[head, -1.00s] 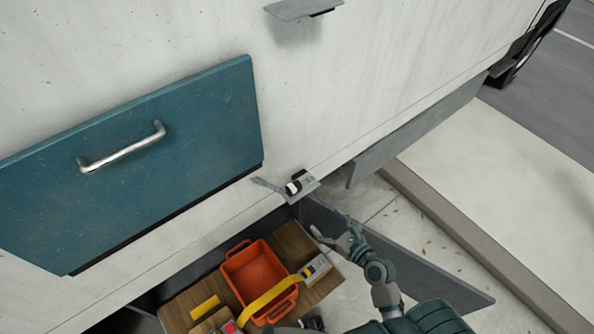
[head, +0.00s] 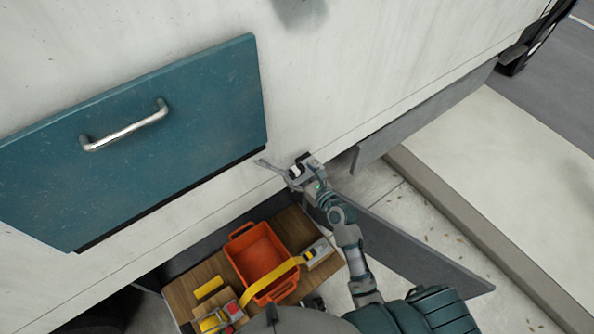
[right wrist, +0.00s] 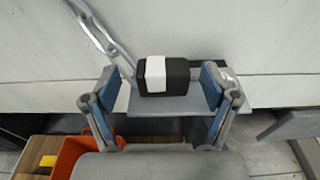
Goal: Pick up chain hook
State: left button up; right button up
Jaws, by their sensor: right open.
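A grey linked metal piece, which looks like the chain hook (right wrist: 100,32), slants up and left along the white truck side in the right wrist view. Its lower end runs behind a black and white block (right wrist: 165,75) on a small grey ledge (right wrist: 160,103). In the head view the chain hook (head: 270,166) shows as a thin grey strip beside the block (head: 297,170). My right gripper (right wrist: 170,85) is open, one blue-padded finger on each side of the block. It also shows at the ledge in the head view (head: 307,182). My left gripper is not in view.
Below, an open compartment holds a wooden board (head: 180,296) with an orange crate (head: 262,250) and a yellow strap (head: 265,290). A teal drawer front (head: 190,165) with a metal handle is at left. A grey open flap (head: 420,255) lies at right.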

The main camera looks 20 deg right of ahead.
aim_at(297, 168)
jog(key=shift+w+f, duration=0.25)
jog(key=shift+w, duration=0.7)
jog(key=shift+a, duration=0.2)
jog(key=c, duration=1.3)
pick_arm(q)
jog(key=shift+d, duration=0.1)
pick_arm(e)
jog(key=shift+r, duration=0.15)
jog(key=shift+r, duration=0.25)
notch_tip(297, 168, up, 3)
jog(key=shift+d+r+p, duration=0.1)
jog(key=shift+r+p, duration=0.1)
jog(key=shift+p, duration=0.4)
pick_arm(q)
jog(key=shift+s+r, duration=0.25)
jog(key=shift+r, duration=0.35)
pick_arm(e)
jog(key=s, duration=0.5)
jog(key=s+a, duration=0.1)
jog(key=s, duration=0.4)
jog(key=s+a+r, duration=0.1)
jog(key=s, duration=0.5)
jog(key=shift+a, duration=0.1)
